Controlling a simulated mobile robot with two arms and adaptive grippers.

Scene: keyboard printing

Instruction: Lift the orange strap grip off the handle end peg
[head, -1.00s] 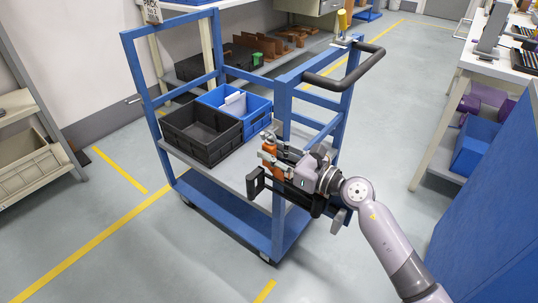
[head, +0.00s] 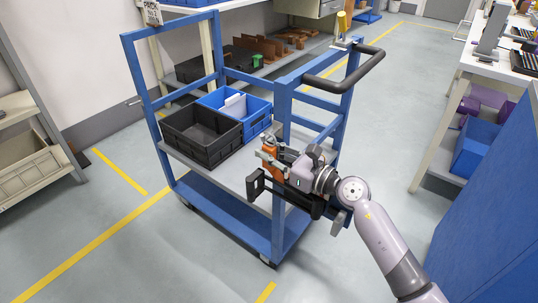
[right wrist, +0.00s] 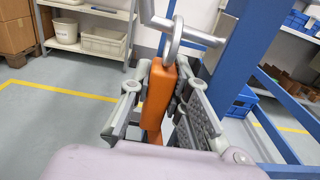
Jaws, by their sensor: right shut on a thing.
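The orange strap grip (right wrist: 157,96) hangs upright between the fingers of my right gripper (right wrist: 162,112) in the right wrist view. A grey ring (right wrist: 172,42) at its top appears to loop around the grey bent peg (right wrist: 200,36); exact contact is unclear. In the head view, the orange grip (head: 269,157) shows small at the cart's near post, with my right gripper (head: 276,160) around it. The right gripper is shut on the grip. The grip's lower end is partly hidden by the gripper. My left gripper is not in view.
The blue cart's post (head: 282,120) stands close beside the gripper. A black bin (head: 203,152) and a blue bin (head: 258,104) sit on its shelf. The black push handle (head: 345,82) rises above. Floor in front of the cart is clear.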

